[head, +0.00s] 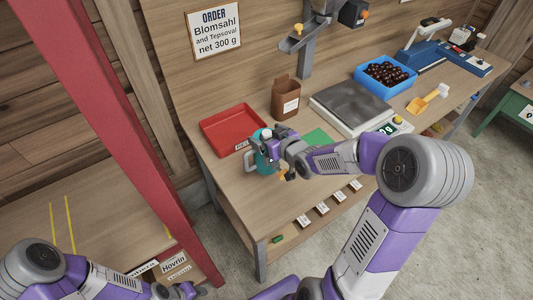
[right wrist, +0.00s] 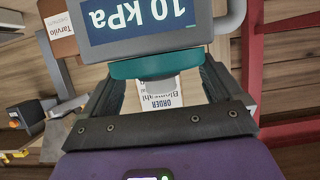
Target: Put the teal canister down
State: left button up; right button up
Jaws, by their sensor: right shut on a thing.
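The teal canister (head: 262,162) is at the workbench's front left, in front of the red tray, with a handle on its left side. My right gripper (head: 278,152) is shut on it and hides part of it. In the right wrist view the canister's teal edge (right wrist: 150,68) lies between the fingertips of my right gripper (right wrist: 162,78), with a "10 kPa" display beside it. I cannot tell whether its base touches the bench. My left gripper (head: 186,291) is at the bottom edge, too small and cut off to read.
The red tray (head: 204,124) is behind the canister, and a brown container (head: 285,104) stands farther back. A green mat (head: 318,138) and a scale (head: 350,98) lie to the right. A blue crate (head: 360,80) holds dark chestnuts. Bare bench (head: 232,185) shows left of the canister. A red post (head: 130,130) stands at left.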

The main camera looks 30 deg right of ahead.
aim_at(263, 157)
notch_tip(263, 157, down, 5)
jog(key=shift+w+f+b, duration=0.1)
jog(key=shift+b, duration=0.4)
jog(key=o, duration=1.6)
jog(key=shift+f, duration=0.15)
